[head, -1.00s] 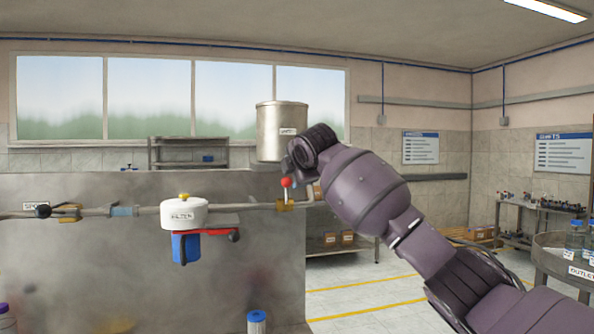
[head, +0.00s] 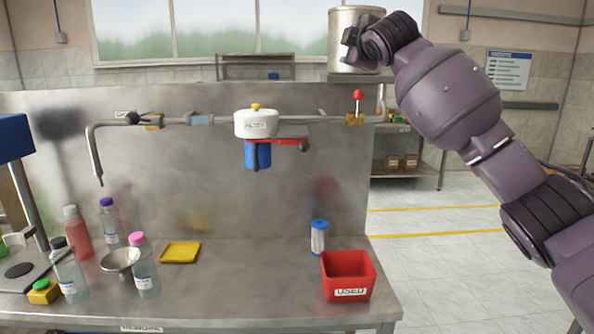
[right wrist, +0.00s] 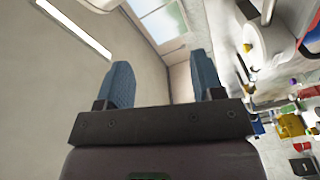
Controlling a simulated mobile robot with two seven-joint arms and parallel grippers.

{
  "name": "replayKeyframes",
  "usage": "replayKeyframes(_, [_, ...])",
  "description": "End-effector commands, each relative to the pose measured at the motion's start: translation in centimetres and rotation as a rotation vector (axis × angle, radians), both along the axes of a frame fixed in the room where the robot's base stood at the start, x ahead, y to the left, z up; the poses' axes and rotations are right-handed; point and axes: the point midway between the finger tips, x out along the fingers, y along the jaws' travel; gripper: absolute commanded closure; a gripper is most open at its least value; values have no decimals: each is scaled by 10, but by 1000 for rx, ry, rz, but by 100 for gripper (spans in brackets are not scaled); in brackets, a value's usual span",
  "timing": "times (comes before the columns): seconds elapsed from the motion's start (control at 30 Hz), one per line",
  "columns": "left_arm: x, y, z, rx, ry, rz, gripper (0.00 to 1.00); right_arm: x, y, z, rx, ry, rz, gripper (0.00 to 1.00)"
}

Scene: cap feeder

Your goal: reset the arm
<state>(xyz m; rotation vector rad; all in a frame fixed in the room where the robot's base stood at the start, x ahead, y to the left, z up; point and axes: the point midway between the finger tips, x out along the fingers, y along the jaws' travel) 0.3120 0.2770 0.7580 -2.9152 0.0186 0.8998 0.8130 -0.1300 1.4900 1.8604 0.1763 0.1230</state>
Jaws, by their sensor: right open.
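My right arm comes in from the right in the head view and is raised in front of the metal tank (head: 345,22). Its hand end is near the tank, and the fingers are hard to make out there. In the right wrist view my right gripper (right wrist: 162,82) has its two blue fingers wide apart, with nothing between them. Ceiling and wall show behind them. My left gripper is not in view.
The steel bench (head: 230,300) holds several bottles, a funnel (head: 118,262), a yellow tray (head: 180,252), a blue-topped cartridge (head: 319,238) and a red USED bin (head: 348,268). A pipe with a white filter housing (head: 256,124) crosses the back panel. Open floor lies right.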

Motion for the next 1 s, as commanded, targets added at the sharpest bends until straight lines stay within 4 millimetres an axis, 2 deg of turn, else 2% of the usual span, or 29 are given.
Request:
replayKeyframes(0.17, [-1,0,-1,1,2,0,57,-10,18,-29,163,-48,79,39])
replayKeyframes(0.37, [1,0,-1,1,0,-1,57,-20,25,-83,326,-50,148,39])
replayKeyframes(0.67, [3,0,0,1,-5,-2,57,-48,16,-205,583,12,211,39])
replayKeyframes(1.0, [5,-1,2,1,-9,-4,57,-101,-15,-340,814,104,185,39])
